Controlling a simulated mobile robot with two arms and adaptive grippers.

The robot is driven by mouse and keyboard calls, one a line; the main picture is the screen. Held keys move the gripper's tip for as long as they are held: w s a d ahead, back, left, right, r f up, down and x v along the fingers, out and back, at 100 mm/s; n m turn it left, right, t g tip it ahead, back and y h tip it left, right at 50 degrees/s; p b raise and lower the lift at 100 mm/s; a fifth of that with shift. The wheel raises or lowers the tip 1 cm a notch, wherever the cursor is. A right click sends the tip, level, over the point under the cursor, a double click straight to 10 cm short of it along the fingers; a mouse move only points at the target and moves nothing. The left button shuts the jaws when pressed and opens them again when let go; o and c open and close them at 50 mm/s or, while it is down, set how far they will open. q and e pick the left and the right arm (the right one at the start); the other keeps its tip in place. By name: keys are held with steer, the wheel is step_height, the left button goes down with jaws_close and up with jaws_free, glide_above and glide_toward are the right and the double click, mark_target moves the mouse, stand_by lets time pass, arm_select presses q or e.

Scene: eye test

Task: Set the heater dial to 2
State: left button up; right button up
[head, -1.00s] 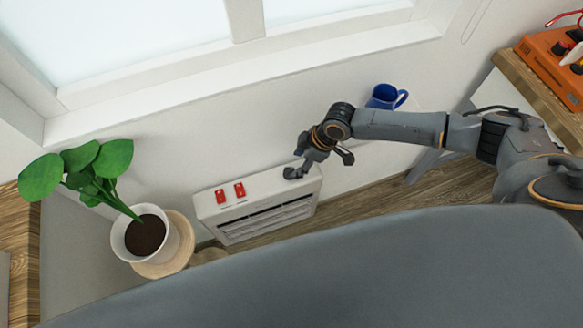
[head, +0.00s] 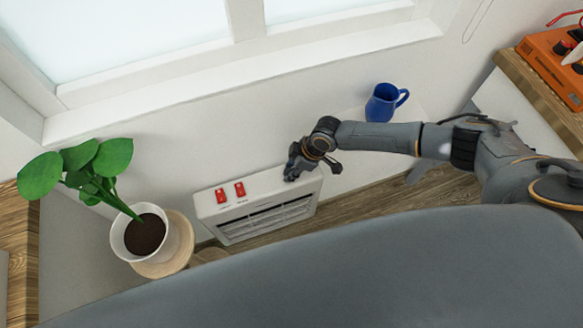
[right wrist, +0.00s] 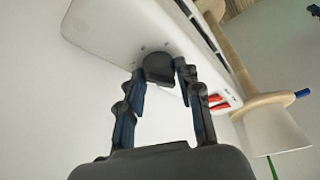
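The white heater (head: 262,205) stands against the wall under the window, with two red switches and a dark grille. Its dark round dial (right wrist: 158,68) shows in the right wrist view; small marks around it are too small to read. In the head view my gripper hides the dial. My right gripper (head: 312,171) is over the heater's right end. In the right wrist view the fingers of this gripper (right wrist: 160,73) are apart, one on each side of the dial and close to it. I cannot tell whether they touch it. My left gripper is not in view.
A potted plant (head: 146,236) on a round wooden stand (head: 172,258) is left of the heater. A blue mug (head: 383,104) sits behind my right arm. An orange device (head: 552,72) is on a wooden top at the upper right. Wood floor shows right of the heater.

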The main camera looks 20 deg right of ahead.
steer(key=shift+s+r+m+p, duration=0.15)
steer(key=shift+m+p, duration=0.35)
steer(key=shift+p, duration=0.35)
steer(key=m+t+p, duration=0.1)
steer(key=m+p, duration=0.1)
steer(key=p, duration=0.1)
steer(key=shift+a+m+h, duration=0.1)
steer(key=shift+m+h, duration=0.2)
steer(key=shift+h, duration=0.1)
steer(key=shift+m+t+h+p, duration=0.3)
steer(key=shift+m+t+p, duration=0.1)
steer(key=shift+m+p, duration=1)
steer(key=o, duration=1.1)
steer(key=v, duration=1.1)
steer(key=shift+s+r, duration=0.15)
steer(key=shift+r, duration=0.15)
